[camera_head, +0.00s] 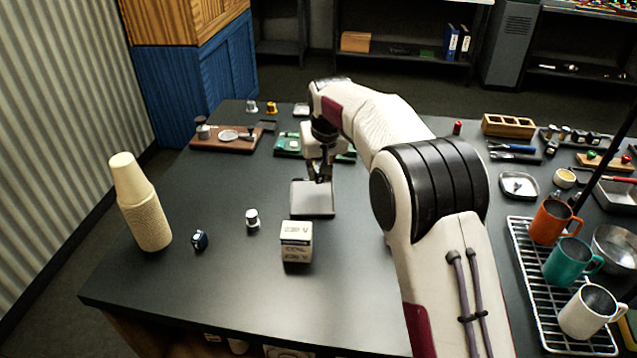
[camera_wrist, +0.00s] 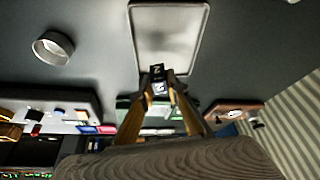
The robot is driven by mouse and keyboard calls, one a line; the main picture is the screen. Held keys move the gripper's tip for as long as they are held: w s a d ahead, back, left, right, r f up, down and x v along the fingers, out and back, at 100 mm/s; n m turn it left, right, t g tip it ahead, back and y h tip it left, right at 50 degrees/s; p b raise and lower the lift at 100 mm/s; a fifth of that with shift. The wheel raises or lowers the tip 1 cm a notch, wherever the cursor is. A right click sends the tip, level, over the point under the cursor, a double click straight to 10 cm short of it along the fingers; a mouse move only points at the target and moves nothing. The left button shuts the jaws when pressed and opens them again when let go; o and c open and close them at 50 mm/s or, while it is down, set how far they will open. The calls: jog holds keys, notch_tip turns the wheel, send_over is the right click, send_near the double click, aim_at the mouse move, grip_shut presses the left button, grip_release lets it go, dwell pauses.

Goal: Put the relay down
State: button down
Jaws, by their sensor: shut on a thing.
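My gripper (camera_head: 320,177) points down over the far part of a shallow grey tray (camera_head: 312,205) in the head view. The wrist view shows my gripper (camera_wrist: 158,90) shut on a small dark relay (camera_wrist: 157,74) with a pale label marked "2". The tray also shows in the wrist view (camera_wrist: 172,35), just beyond the relay, and its visible floor looks empty. I cannot tell whether the relay touches the tray. In the head view the relay is too small and too covered by the fingers to make out clearly.
A coil box (camera_head: 296,243) stands in front of the tray. A small white-and-dark cylinder (camera_head: 252,218), a dark knob-like part (camera_head: 199,240) and stacked cups (camera_head: 147,215) stand left. A green board (camera_head: 288,144) lies behind. A rack (camera_head: 537,285) with mugs stands right. The front-left table is clear.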

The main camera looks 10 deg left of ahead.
aim_at(319, 183)
jog(key=shift+f, duration=2)
jog(key=shift+f, duration=0.15)
jog(key=c, duration=2)
grip_release()
jog(key=v, duration=1.2)
jog(key=shift+r, duration=0.2)
